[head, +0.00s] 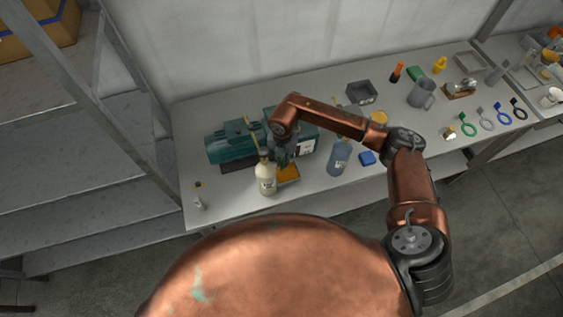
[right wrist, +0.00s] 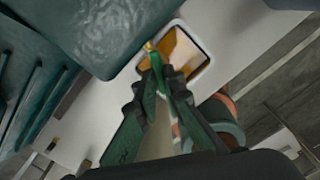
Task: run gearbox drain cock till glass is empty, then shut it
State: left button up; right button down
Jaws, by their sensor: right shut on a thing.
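The teal gearbox (head: 235,146) with its motor lies on the bench, and its casing fills the upper left of the right wrist view (right wrist: 110,30). My right gripper (head: 283,160) is at the gearbox's front. In the right wrist view its fingertips (right wrist: 166,82) are shut on the small green handle of the drain cock, with a brass part (right wrist: 150,46) beside it. Below is a pale-rimmed tray (right wrist: 206,55) holding amber liquid, which also shows in the head view (head: 289,173). I cannot make out the glass or its level. My left gripper is not in view.
A cream bottle (head: 266,180) stands close to the left of the tray, and a blue bottle (head: 339,158) stands to the right. The bench's front left is mostly clear.

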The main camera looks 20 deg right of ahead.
jog(key=shift+d+n+b, duration=0.25)
jog(key=shift+n+b, duration=0.45)
jog(key=shift+n, duration=0.5)
jog(key=c, duration=2)
grip_release()
jog(key=shift+c, duration=0.2)
jog(key=shift+r, duration=0.1)
notch_tip(320, 180, up, 12)
